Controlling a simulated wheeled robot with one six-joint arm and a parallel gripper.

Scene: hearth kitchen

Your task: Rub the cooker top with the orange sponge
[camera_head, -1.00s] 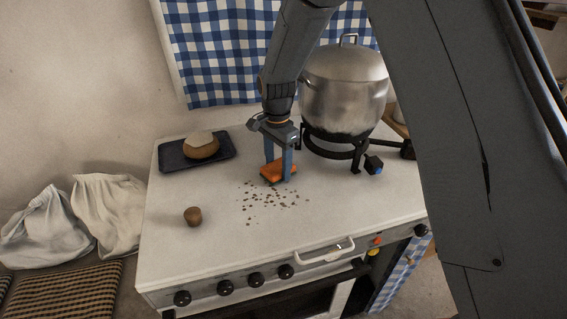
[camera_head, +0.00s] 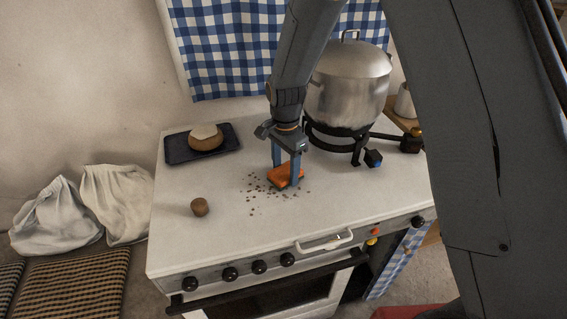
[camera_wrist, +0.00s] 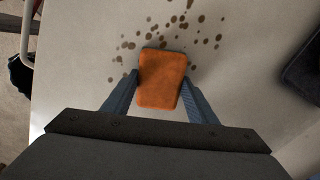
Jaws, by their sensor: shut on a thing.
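The orange sponge (camera_head: 284,176) is between the two blue fingers of my gripper (camera_head: 286,178), which is shut on it. It also shows in the wrist view (camera_wrist: 162,79), flat and slightly tilted between the fingertips. The sponge is at or very near the white cooker top (camera_head: 215,235); I cannot tell if it presses on it. Dark brown spots (camera_head: 258,187) lie on the cooker top to the left of the sponge and in front of it. In the wrist view, spots (camera_wrist: 185,25) lie beyond and beside the sponge. Some may be hidden under it.
A large metal pot (camera_head: 347,88) stands on a black burner ring (camera_head: 340,143) at the right. A dark tray (camera_head: 176,151) with a round brown loaf-like thing (camera_head: 206,138) is at the back left. A small brown cylinder (camera_head: 200,207) stands at the front left. The front middle is clear.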

